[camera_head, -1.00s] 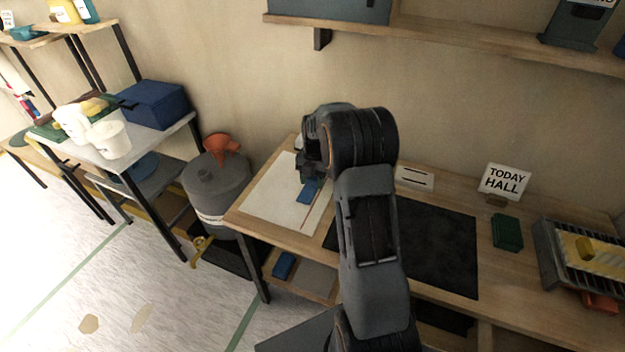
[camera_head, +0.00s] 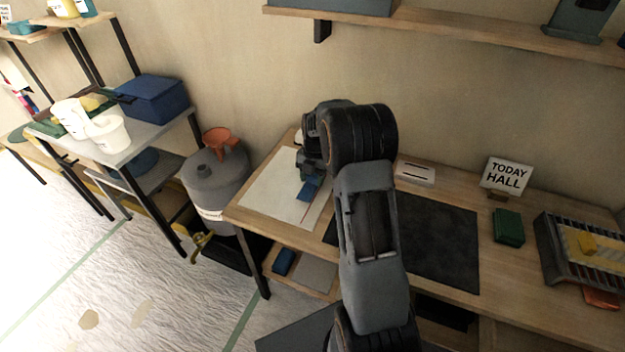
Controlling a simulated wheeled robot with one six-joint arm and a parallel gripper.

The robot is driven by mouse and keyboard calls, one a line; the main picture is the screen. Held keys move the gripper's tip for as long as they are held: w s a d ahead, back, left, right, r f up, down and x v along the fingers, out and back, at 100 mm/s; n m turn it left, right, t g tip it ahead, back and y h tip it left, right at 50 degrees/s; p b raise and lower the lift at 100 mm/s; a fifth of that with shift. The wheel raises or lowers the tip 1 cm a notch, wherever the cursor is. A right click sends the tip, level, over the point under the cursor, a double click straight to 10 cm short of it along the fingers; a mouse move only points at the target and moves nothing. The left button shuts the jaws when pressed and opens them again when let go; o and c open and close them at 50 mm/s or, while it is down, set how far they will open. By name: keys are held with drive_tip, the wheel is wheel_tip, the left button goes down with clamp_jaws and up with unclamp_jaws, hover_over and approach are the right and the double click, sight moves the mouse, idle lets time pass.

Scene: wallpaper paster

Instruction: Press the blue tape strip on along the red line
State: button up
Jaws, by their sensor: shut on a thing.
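A white sheet (camera_head: 268,195) lies on the left end of the wooden bench. A short piece of the red line (camera_head: 305,214) shows on it, just below the blue piece. My gripper (camera_head: 308,176) is over the sheet's right part, shut on the blue tape strip (camera_head: 309,189). The strip's lower end points down toward the red line. I cannot tell whether the strip touches the sheet. My arm hides the sheet's upper right part and most of the fingers.
A black mat (camera_head: 440,245) covers the bench's middle. A "TODAY HALL" sign (camera_head: 507,175), a green block (camera_head: 508,227) and a slatted rack (camera_head: 580,250) stand to the right. A grey tank (camera_head: 215,180) stands left of the bench. A shelf (camera_head: 450,32) runs above.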

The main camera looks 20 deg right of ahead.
drive_tip(key=shift+f+b, duration=0.5)
drive_tip(key=shift+f, duration=0.4)
idle(0.5)
drive_tip(key=o, duration=1)
drive_tip(key=shift+r, duration=0.15)
wheel_tip(320, 180, up, 14)
drive_tip(key=w+d+p, duration=0.1)
drive_tip(key=shift+d+f, duration=0.15)
drive_tip(key=shift+f, duration=0.1)
